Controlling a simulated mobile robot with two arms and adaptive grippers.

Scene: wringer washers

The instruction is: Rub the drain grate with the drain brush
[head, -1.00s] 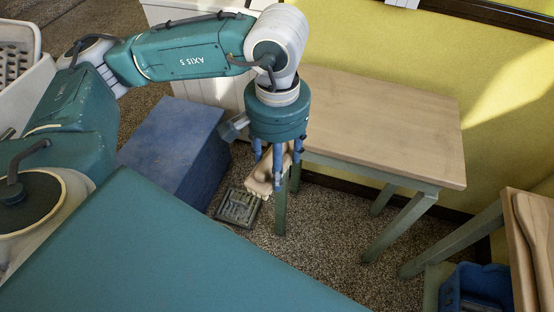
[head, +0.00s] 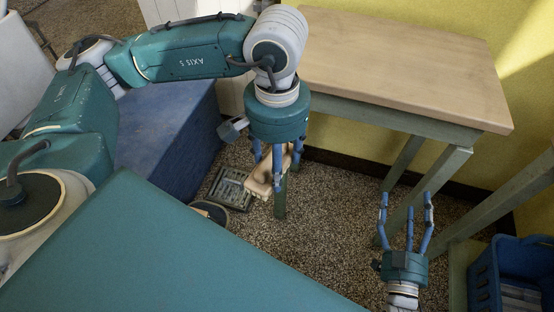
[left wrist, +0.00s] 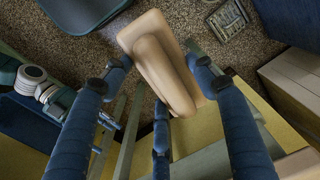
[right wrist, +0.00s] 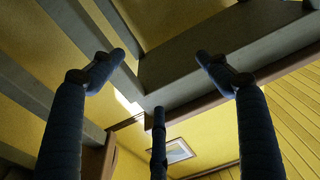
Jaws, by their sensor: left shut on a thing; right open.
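The drain grate (head: 232,187) is a grey square with a slotted pattern, set in the pebbled floor; it also shows in the left wrist view (left wrist: 228,18). My left gripper (head: 277,172) points down and is shut on the drain brush (head: 262,180), a pale wooden block with a raised grip. The brush (left wrist: 160,65) is between the fingers in the left wrist view. In the head view it appears just right of the grate; its height above the floor is hard to tell. My right gripper (head: 406,220) is open and empty, pointing up near the table legs.
A wooden table (head: 400,65) with green legs stands behind the grippers. A blue block (head: 175,135) stands left of the grate. A blue crate (head: 515,275) is at the lower right, by another table's leg. Speckled floor lies open between them.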

